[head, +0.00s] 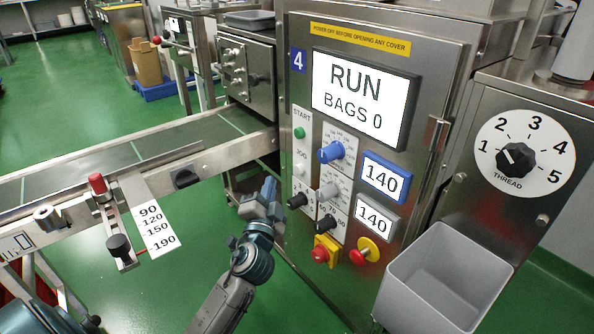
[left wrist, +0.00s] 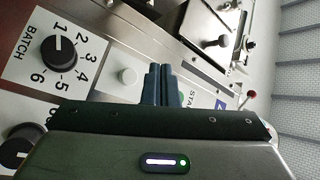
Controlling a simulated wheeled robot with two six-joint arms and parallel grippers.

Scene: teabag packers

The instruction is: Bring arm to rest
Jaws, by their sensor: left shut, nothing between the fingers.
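My left gripper (head: 268,190) is just in front of the packer's control panel (head: 438,75), left of the jog button (head: 299,169) and below the green start button (head: 299,133). Its blue-grey fingers are shut with nothing between them. In the left wrist view the closed fingertips (left wrist: 161,70) are beside the white jog button (left wrist: 127,76). I cannot tell whether they touch the panel. The batch dial (left wrist: 60,52) is left of them in that view. My right gripper is not in view.
The screen (head: 358,98) reads RUN, BAGS 0. The conveyor (head: 100,168) runs left of the panel, with a red-topped slider (head: 97,184). A grey bin (head: 440,275) and a red stop button (head: 360,256) are to the right. Green floor is open below the conveyor.

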